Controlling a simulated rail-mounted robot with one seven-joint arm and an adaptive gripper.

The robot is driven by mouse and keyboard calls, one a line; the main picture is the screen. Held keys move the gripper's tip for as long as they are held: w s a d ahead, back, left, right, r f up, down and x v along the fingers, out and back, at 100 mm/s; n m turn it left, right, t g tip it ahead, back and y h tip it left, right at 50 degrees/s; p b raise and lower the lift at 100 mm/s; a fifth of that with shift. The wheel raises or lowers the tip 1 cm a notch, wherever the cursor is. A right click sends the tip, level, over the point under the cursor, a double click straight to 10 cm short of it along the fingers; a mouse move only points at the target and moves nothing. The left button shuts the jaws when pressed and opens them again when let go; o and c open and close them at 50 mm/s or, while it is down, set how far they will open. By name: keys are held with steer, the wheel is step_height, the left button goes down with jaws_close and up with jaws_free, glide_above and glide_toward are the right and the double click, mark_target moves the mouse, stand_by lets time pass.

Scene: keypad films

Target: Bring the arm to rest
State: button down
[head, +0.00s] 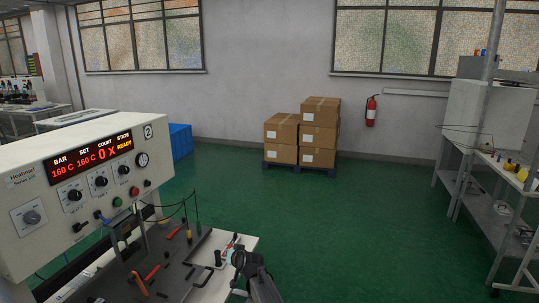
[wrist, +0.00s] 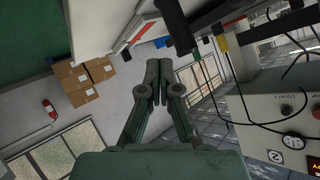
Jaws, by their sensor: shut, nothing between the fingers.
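My gripper (wrist: 158,72) shows in the middle of the wrist view, its two fingers together with nothing between them. In the head view a dark part of my arm shows at the bottom centre, by the right edge of the bench; the fingertips are hard to make out there. The heat-sealing machine (head: 85,190) stands at the left, its red display reading bar 160 C, set 160 C, count 0 and state READY. Part of its panel also shows at the right of the wrist view (wrist: 270,110).
The dark work plate (head: 165,275) below the machine carries red-handled and black small items and thin wires. Stacked cartons (head: 318,135) stand by the wall, near a fire extinguisher (head: 371,111). A shelf bench (head: 490,185) is at the right. The green floor between is clear.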

steer(key=s+d+f+g+h, duration=0.2)
steer(key=s+d+f+g, duration=0.1)
steer(key=s+d+f, duration=0.85)
steer(key=s+d+f+m+g+h, duration=0.1)
steer(key=s+d+f+g+h, duration=0.2)
steer(key=s+d, duration=0.9)
steer(key=s+d+f+g+h, duration=0.1)
steer(key=s+d+f+g, duration=0.35)
steer(key=s+d, duration=0.75)
steer(key=s+f+g, duration=0.2)
steer(key=s+f, duration=0.4)
steer(key=s, duration=0.4)
steer(key=s+a+f+g+b, duration=0.1)
steer(key=s+f+g, duration=0.1)
steer(key=s+f, duration=0.4)
steer(key=s+a+f+g, duration=0.1)
steer(key=s+f, duration=0.6)
steer(key=s, duration=0.7)
steer(key=shift+a+g+b, duration=0.2)
steer(key=shift+g+b, duration=0.2)
steer(key=shift+g, duration=0.45)
